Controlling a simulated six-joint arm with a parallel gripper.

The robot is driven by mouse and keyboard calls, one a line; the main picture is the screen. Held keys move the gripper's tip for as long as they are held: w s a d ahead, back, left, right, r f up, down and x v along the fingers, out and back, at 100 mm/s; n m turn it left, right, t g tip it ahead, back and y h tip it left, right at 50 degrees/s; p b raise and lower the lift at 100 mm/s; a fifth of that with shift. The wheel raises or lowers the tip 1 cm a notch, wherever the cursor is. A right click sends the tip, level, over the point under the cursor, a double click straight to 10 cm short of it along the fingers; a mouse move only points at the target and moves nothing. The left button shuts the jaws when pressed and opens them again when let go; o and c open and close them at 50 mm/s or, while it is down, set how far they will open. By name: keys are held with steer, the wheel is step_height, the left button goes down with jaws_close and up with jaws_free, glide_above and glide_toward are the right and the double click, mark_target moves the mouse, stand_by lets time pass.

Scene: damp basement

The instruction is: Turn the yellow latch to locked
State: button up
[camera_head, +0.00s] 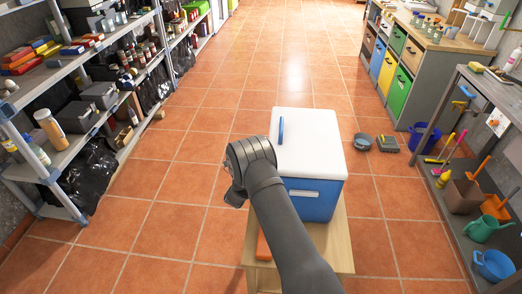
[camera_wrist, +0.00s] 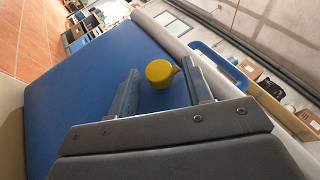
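A cooler box with a blue body (camera_head: 312,203) and a white lid (camera_head: 307,138) stands on a wooden stand. In the wrist view the yellow latch (camera_wrist: 160,73), a round knob with a small pointed tip toward the right, sits on the blue side (camera_wrist: 95,80) near the lid edge. My gripper (camera_wrist: 159,70) is open, with one finger on each side of the latch in the picture. I cannot tell whether the fingers touch it. In the head view my gripper (camera_head: 235,195) is at the cooler's left side, partly hidden by my arm, and the latch is hidden.
The light wooden stand (camera_head: 340,240) bears the cooler, with an orange item (camera_head: 263,247) low at its left. A blue handle (camera_head: 281,130) is on the lid. Loaded shelves (camera_head: 75,125) line the left, a workbench (camera_head: 400,70) the right. Tiled floor between is mostly clear.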

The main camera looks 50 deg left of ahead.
steer(key=v, duration=1.7)
steer(key=shift+s, duration=0.2)
steer(key=shift+f, duration=0.1)
steer(key=x, duration=1.7)
steer(key=shift+w, duration=0.25)
steer(key=shift+s, duration=0.1)
